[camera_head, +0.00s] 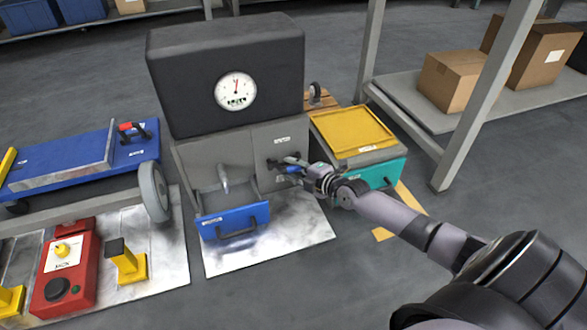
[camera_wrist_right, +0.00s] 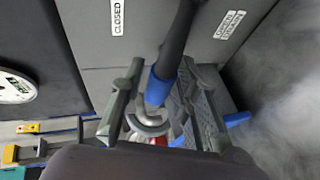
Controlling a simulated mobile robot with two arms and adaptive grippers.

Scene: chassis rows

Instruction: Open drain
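The grey machine (camera_head: 205,152) has a spout (camera_head: 223,178) above a blue-fronted drawer (camera_head: 232,221). On its front panel, to the right of the spout, is a dark lever (camera_head: 285,161) with a blue section. In the right wrist view the lever (camera_wrist_right: 180,35) runs between the fingers, with its blue grip (camera_wrist_right: 160,88) there. My right gripper (camera_head: 304,168) is at the lever; in the wrist view its fingers (camera_wrist_right: 163,90) stand apart around it, with a gap on the left side. A "CLOSED" label (camera_wrist_right: 117,17) is on the panel. My left gripper is not in view.
A round gauge (camera_head: 235,91) is on the dark upper housing. A yellow-topped bin with a teal front (camera_head: 385,174) stands right. A blue cart (camera_head: 75,160), a red box (camera_head: 68,268) and yellow posts (camera_head: 125,262) are left. A shelf post (camera_head: 485,95) rises right.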

